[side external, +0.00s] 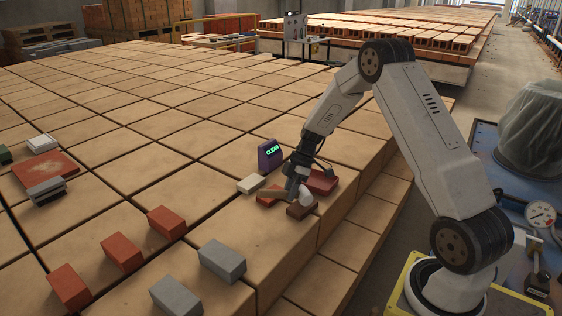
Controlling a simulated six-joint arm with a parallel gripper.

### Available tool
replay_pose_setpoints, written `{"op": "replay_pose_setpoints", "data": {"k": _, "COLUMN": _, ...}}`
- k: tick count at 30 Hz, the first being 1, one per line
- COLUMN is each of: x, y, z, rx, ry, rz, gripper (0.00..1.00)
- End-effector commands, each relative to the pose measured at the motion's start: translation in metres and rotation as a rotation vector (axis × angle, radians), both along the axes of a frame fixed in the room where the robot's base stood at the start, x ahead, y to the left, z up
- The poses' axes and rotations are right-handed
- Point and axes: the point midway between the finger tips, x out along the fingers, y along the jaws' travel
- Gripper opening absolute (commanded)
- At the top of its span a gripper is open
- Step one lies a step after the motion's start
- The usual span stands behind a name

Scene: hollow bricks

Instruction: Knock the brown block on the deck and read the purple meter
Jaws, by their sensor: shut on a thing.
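The purple meter (269,156) stands upright on the deck (225,225), and its green display reads "CLEAR". The brown block (299,212) lies just below my gripper in the picture, partly covered by it. My gripper (297,188) points down and is shut on what looks like a mallet, with a tan handle (269,193) reaching left and a pale rounded head (306,197) low on the right. The head is over or against the brown block; I cannot tell if they touch.
A pale block (250,184), a red piece (267,201) and a red tray (322,182) crowd around my gripper. Loose red bricks (167,222) and grey bricks (222,260) lie in front. A reddish plate (45,174) sits far left. The deck's middle left is clear.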

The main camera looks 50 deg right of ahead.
Motion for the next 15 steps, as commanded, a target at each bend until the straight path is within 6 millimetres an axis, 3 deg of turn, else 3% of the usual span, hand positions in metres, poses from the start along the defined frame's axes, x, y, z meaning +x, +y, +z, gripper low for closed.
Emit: {"op": "replay_pose_setpoints", "data": {"k": 15, "x": 0.001, "y": 0.000, "z": 0.031, "rx": -0.002, "ry": -0.003, "rz": 0.000, "gripper": 0.00}}
